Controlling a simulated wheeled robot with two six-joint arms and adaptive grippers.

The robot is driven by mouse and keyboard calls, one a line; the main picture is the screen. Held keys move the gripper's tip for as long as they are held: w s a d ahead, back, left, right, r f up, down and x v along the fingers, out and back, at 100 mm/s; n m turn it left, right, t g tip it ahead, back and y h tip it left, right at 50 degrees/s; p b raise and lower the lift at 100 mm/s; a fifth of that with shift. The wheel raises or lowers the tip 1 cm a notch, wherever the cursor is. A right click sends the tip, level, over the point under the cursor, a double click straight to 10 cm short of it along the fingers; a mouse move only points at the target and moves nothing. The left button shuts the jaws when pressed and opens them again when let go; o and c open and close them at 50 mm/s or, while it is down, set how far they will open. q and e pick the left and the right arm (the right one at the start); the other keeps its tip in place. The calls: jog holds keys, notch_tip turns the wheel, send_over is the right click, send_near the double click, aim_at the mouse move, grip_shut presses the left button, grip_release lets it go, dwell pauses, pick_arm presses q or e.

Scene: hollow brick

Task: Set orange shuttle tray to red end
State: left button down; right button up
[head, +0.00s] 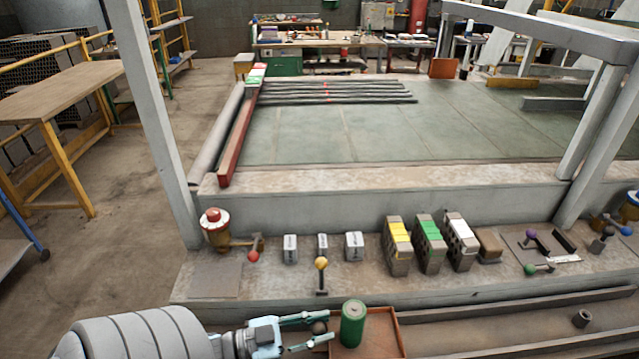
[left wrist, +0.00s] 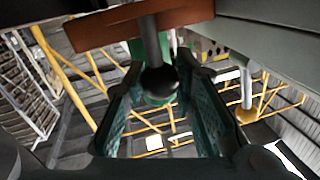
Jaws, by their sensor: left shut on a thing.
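The orange-brown shuttle tray (head: 383,336) sits at the left part of the long track at the bottom of the head view. A green cylinder (head: 353,326) stands upright on it. My left gripper (head: 322,329) is at the tray's left side, shut on a dark round knob (head: 319,327). In the left wrist view the knob (left wrist: 159,82) on its stem lies between the fingers, below the tray's orange-brown part (left wrist: 105,32). No red marking on the track end is clear to me. My right gripper is out of view.
The track (head: 500,337) runs right, with a small dark ring (head: 582,318) near its right part. Behind it, a ledge carries a yellow-knobbed lever (head: 321,264), a red-knobbed valve (head: 254,255), small grey blocks and hollow bricks (head: 430,243).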

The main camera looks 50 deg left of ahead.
pick_arm(q)
jog(key=shift+f, duration=0.1)
jog(key=c, duration=1.3)
grip_release()
notch_tip(320, 180, up, 9)
jog(key=shift+s, duration=0.1)
jog(key=shift+r, duration=0.55)
